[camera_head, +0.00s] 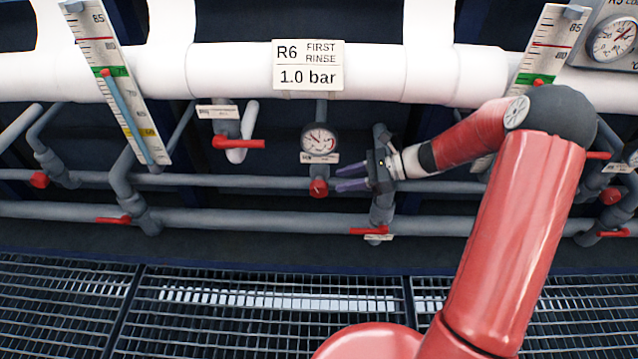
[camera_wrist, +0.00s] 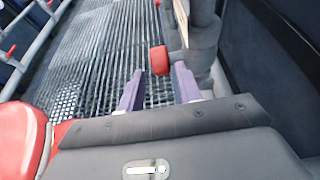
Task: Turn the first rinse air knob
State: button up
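A red knob (camera_head: 318,188) sits on the grey pipe below a round dial gauge (camera_head: 320,141). Above them a sign (camera_head: 308,65) reads "R6 FIRST RINSE 1.0 bar". My gripper (camera_head: 338,178) is just right of the knob, its purple fingers pointing left at it. The fingers are apart with nothing held. In the wrist view a red knob (camera_wrist: 159,60) shows between and just beyond the fingertips of my gripper (camera_wrist: 159,70). I cannot tell whether a fingertip touches it.
Red valve levers sit nearby: one (camera_head: 238,143) at upper left, one (camera_head: 368,231) below my gripper and one (camera_head: 114,220) at left. Another red knob (camera_head: 39,180) is at far left. A scale board (camera_head: 122,90) hangs left. Metal grating (camera_head: 230,310) covers the floor.

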aim_at(322, 186)
jog(key=x, duration=0.7)
jog(key=shift+a+f, duration=0.15)
jog(key=shift+a, duration=0.15)
jog(key=c, duration=0.7)
jog(key=shift+f+b, duration=0.1)
jog(key=shift+b, duration=0.2)
jog(key=shift+d+f+y+b, duration=0.15)
jog(key=shift+y+b, duration=0.4)
jog(key=shift+y, duration=0.55)
jog(key=shift+d+y+b, duration=0.15)
jog(key=shift+y+b, duration=0.6)
jog(key=shift+y, duration=1.05)
jog(key=o, duration=0.7)
